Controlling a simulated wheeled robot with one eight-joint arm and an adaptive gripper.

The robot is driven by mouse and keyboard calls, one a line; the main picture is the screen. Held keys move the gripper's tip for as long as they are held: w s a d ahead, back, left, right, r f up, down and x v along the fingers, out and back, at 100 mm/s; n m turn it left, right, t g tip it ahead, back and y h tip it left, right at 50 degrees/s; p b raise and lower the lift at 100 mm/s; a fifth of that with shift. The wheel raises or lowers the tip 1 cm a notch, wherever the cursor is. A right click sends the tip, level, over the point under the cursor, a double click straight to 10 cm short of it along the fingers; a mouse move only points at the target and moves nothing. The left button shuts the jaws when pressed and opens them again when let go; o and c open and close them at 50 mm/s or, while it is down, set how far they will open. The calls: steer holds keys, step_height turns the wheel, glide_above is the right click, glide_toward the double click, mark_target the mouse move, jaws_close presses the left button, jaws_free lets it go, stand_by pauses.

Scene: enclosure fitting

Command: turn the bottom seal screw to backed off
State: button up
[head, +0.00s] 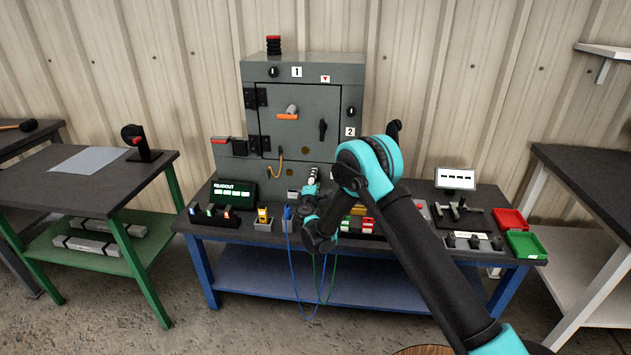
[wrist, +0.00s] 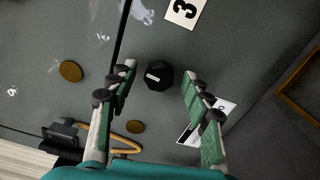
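The bottom seal screw appears to be the black faceted knob (wrist: 159,75) with a short white mark, on the grey cabinet front near a "3" label (wrist: 185,10). In the wrist view it lies between the fingertips of my gripper (wrist: 160,72), with a gap on both sides. The fingers are open and hold nothing. How far the tips are from the knob in depth is unclear. In the head view my gripper (head: 313,174) is in front of the lower part of the cabinet (head: 325,97), and my arm hides the knob.
Brass discs (wrist: 70,71) and an orange-brown loop handle (wrist: 125,141) are near the knob. A white label (wrist: 218,110) is partly behind one finger. The blue-legged bench (head: 230,235) carries a readout (head: 234,193), small parts, and red (head: 510,219) and green (head: 526,245) trays.

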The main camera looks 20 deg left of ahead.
steer(key=v, duration=1.2)
stand_by(0.3)
